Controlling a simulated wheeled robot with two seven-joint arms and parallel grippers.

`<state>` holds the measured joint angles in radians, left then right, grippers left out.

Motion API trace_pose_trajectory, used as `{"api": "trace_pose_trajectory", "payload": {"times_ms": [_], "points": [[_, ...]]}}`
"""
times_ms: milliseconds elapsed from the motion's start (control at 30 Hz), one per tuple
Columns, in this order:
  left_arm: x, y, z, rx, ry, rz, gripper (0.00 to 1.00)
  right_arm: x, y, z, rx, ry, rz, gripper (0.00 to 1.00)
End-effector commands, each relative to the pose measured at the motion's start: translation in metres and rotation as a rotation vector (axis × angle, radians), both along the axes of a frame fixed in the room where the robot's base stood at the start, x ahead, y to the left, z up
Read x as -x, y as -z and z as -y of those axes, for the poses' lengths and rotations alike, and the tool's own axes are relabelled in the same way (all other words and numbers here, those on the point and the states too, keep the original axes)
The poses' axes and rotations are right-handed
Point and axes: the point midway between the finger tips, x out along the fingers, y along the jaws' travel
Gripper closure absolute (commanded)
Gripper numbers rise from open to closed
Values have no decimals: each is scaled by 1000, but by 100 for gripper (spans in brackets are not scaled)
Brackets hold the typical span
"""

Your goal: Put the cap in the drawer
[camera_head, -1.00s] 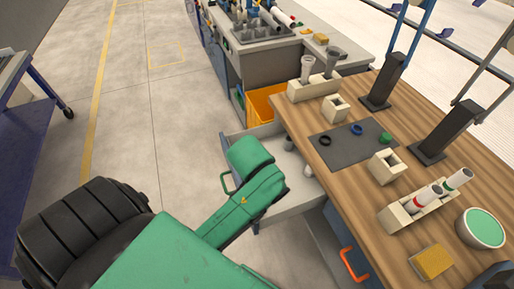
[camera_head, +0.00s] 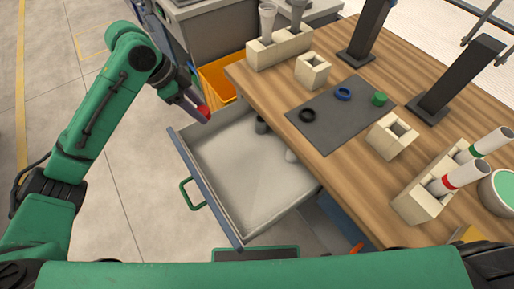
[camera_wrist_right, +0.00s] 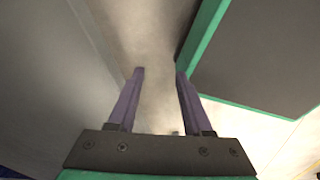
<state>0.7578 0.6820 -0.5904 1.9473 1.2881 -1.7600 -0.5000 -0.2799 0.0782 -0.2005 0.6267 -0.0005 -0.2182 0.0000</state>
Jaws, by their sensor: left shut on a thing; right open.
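My left gripper (camera_head: 198,106) is shut on a small red cap (camera_head: 204,111), held in the air by the far left corner of the open drawer, in front of the orange bin. The grey drawer (camera_head: 235,180) is pulled out from under the wooden table, with its green handle facing left. Small dark and light pieces lie inside it along the table side, partly hidden by the tabletop. My right gripper (camera_wrist_right: 160,75) is open and empty in the right wrist view; it does not show in the head view.
A dark mat (camera_head: 340,115) on the table holds a black ring (camera_head: 307,115), a blue ring (camera_head: 343,94) and a green cap (camera_head: 379,99). Beige pipe holders (camera_head: 420,204) stand around it. An orange bin (camera_head: 217,83) is beyond the drawer. Most of the drawer floor is clear.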

Motion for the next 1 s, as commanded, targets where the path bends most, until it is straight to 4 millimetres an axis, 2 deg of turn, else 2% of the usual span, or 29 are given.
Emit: {"api": "trace_pose_trajectory", "payload": {"times_ms": [167,267,333,600,1000], "points": [[1,3,0,3,7,-2,100,16,1,2,3,1,-24,50],[2,27,0,2,6,-7,100,27,4,4,6,1,-43,50],[2,51,0,2,5,-9,100,29,6,5,7,2,-47,50],[2,137,1,3,5,-4,100,18,11,4,6,2,-28,50],[2,199,1,2,5,-1,100,17,16,4,6,0,-25,50]]}}
